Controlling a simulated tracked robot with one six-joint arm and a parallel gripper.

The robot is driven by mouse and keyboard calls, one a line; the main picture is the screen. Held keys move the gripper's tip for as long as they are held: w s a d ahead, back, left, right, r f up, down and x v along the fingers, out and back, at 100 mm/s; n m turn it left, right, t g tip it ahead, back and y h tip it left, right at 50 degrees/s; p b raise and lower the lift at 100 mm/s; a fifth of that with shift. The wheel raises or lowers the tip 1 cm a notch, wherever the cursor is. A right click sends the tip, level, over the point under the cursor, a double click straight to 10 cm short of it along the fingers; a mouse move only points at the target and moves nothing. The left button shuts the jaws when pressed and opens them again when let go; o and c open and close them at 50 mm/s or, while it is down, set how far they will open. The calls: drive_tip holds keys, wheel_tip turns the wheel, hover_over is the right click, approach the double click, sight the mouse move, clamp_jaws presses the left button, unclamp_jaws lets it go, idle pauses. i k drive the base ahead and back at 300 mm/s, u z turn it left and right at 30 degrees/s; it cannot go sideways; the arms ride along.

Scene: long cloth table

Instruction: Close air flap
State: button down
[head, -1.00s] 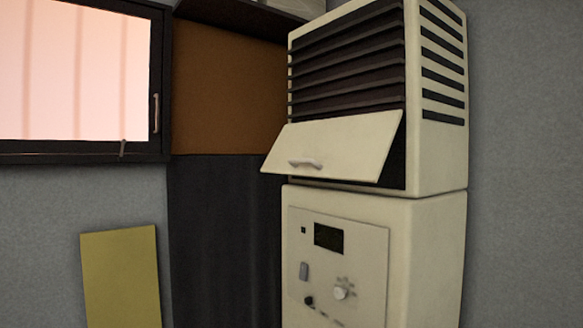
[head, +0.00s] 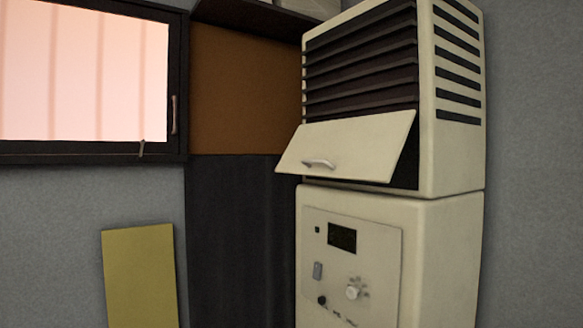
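The air flap (head: 350,145) is a cream panel with a small grey bar handle (head: 319,163) near its lower edge. It is tilted outward at the bottom, with a dark opening showing behind its right side. It sits below the dark slats (head: 360,75) on the upper part of a tall cream air unit (head: 455,140). My gripper is not in view.
A control panel (head: 350,260) with a dark display and a knob is on the unit's lower part. A dark-framed window (head: 85,80) is at the left. A yellow board (head: 140,275) stands below it. A dark shelf (head: 255,18) juts out above a brown panel.

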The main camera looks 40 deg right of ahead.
sight(369, 148)
drive_tip(key=u, duration=0.05)
drive_tip(key=i, duration=1)
drive_tip(key=z, duration=0.05)
